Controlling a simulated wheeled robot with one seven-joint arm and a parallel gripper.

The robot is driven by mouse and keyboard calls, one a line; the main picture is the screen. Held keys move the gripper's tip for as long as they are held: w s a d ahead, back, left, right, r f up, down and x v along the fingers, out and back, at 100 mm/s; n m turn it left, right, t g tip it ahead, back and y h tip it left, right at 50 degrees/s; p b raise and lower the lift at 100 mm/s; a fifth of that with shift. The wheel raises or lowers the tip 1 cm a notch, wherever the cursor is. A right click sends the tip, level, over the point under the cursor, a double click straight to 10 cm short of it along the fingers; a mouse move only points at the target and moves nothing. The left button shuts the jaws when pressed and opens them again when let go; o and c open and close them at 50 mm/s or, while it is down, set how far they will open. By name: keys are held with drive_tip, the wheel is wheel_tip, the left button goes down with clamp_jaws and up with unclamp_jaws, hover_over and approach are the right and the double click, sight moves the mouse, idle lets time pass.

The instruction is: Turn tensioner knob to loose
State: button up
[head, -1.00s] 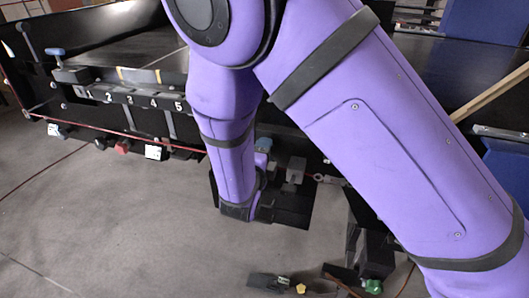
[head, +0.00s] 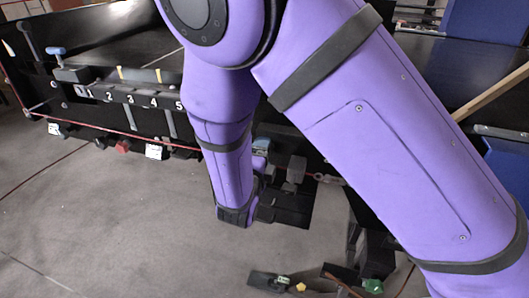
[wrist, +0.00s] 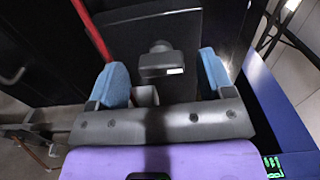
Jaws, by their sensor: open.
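A dark knob (wrist: 169,65) with a wide bar-shaped grip and a small white mark shows in the wrist view, in front of a black panel; I take it for the tensioner knob. My gripper (wrist: 163,75) is open, with one blue fingertip pad on each side of the knob and a visible gap on both sides. I cannot tell how far the knob lies beyond the fingertips. In the head view my arm hides much of the gripper; a bit of blue pad (head: 262,145) shows beside the forearm. The knob's setting cannot be read.
A pale block (wrist: 146,96) sits below the knob, close to the left finger. A red cord (wrist: 92,30) runs past at upper left. In the head view, the numbered conveyor rail (head: 130,97) is at left, and a green knob (head: 372,286) is low at right. Floor at left is clear.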

drive_tip(key=v, duration=0.9)
drive_tip(key=shift+s, duration=0.15)
drive_tip(key=shift+r, duration=0.1)
drive_tip(key=s+d+r+m+g+h, duration=0.1)
drive_tip(key=d+r+m+g, duration=0.4)
drive_tip(key=d+m, duration=0.35)
drive_tip(key=s+d+r+m+g+h, duration=0.1)
drive_tip(key=d+r+m+g, duration=0.3)
drive_tip(key=d+m, duration=0.45)
drive_tip(key=d+r+m+g+h, duration=0.2)
drive_tip(key=d+r+m+g, duration=0.3)
drive_tip(key=d+m, duration=0.3)
drive_tip(key=s+d+r+m+t+y, duration=0.1)
drive_tip(key=s+d+r+m+y, duration=0.2)
drive_tip(key=m, duration=0.9)
drive_tip(key=s+d+r+m+t+y, duration=0.1)
drive_tip(key=s+d+r+m+y, duration=0.1)
drive_tip(key=s+r+m+y, duration=0.5)
drive_tip(key=s+r+m, duration=0.1)
drive_tip(key=s+m, duration=0.3)
drive_tip(key=m, duration=0.2)
drive_tip(key=shift+s+d, duration=0.2)
drive_tip(key=shift+d, duration=0.2)
